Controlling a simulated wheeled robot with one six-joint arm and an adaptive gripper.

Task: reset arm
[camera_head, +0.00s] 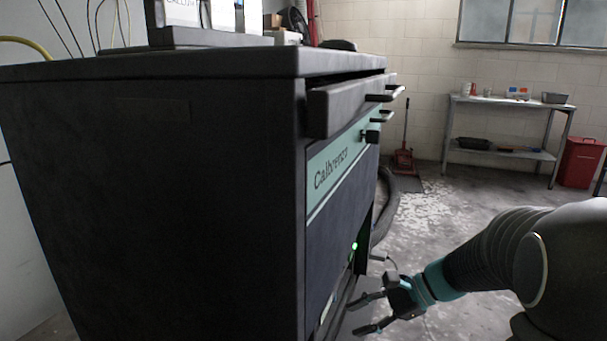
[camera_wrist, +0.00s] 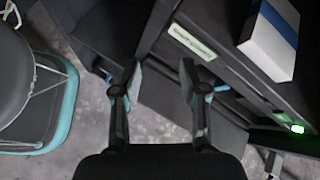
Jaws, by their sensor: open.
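My gripper (camera_head: 362,314) is at the end of my arm, low in front of the dark cabinet (camera_head: 150,190) in the head view. Its two fingers are apart, with nothing between them. In the wrist view my gripper (camera_wrist: 160,75) also shows open and empty, with grey floor and a dark cabinet edge beyond the fingers. A white and blue box (camera_wrist: 272,40) sits at the upper right of the wrist view, apart from the fingers. A green light (camera_wrist: 297,129) glows below it.
The cabinet has a slightly open top drawer (camera_head: 345,103) with handles jutting out. A black hose (camera_head: 388,212) lies on the floor beside it. A metal shelf table (camera_head: 510,102) and a red bin (camera_head: 581,162) stand at the back right. Floor between is mostly clear.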

